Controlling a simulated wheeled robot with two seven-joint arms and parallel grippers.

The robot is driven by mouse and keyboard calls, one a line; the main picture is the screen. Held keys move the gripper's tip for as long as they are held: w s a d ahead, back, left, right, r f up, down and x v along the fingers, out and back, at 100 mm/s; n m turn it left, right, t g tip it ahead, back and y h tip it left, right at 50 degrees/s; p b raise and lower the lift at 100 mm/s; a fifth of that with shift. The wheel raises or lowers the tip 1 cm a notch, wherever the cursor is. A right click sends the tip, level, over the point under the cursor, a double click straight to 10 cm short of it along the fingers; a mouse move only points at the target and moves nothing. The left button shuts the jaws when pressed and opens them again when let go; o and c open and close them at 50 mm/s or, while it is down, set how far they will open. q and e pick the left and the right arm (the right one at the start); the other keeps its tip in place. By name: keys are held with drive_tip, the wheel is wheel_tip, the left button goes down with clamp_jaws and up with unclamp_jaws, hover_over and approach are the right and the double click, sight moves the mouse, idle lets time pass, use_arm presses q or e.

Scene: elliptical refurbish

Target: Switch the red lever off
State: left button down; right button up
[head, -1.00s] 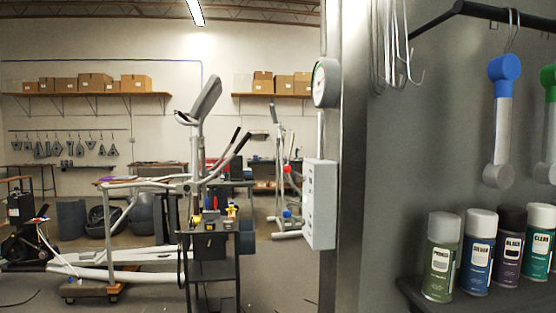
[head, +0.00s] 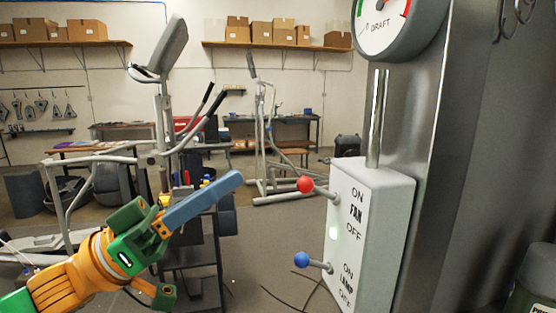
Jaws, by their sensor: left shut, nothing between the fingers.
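The red lever (head: 306,184) sticks out to the left from the upper part of a white switch box (head: 372,235). Its red ball sits level with the ON mark, above the words FAN and OFF. A blue lever (head: 303,260) sits lower on the same box, by the ON and LAMP words. My left gripper (head: 236,178) is shut and empty, with its blue-grey fingers together and pointing up and right. It is left of the red ball, apart from it. My right gripper is not in view.
A round draft gauge (head: 393,20) and a metal pipe (head: 377,118) are above the box. A steel post (head: 450,150) stands right of it. A dark cart (head: 190,250) and an elliptical machine (head: 165,110) stand behind my left arm. The space between gripper and levers looks clear.

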use_arm(q)
drive_tip(key=s+d, duration=0.1)
drive_tip(key=s, duration=0.2)
wheel_tip(320, 180, up, 5)
drive_tip(key=p, duration=0.3)
hover_over(319, 192)
drive_tip(key=a, duration=0.3)
drive_tip(key=f, duration=0.3)
drive_tip(key=shift+s+a+f, duration=0.3)
drive_tip(key=shift+f, duration=0.1)
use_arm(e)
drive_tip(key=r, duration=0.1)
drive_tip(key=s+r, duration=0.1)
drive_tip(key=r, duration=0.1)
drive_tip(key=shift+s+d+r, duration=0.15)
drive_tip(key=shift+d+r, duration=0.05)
use_arm(q)
drive_tip(key=shift+d, duration=0.1)
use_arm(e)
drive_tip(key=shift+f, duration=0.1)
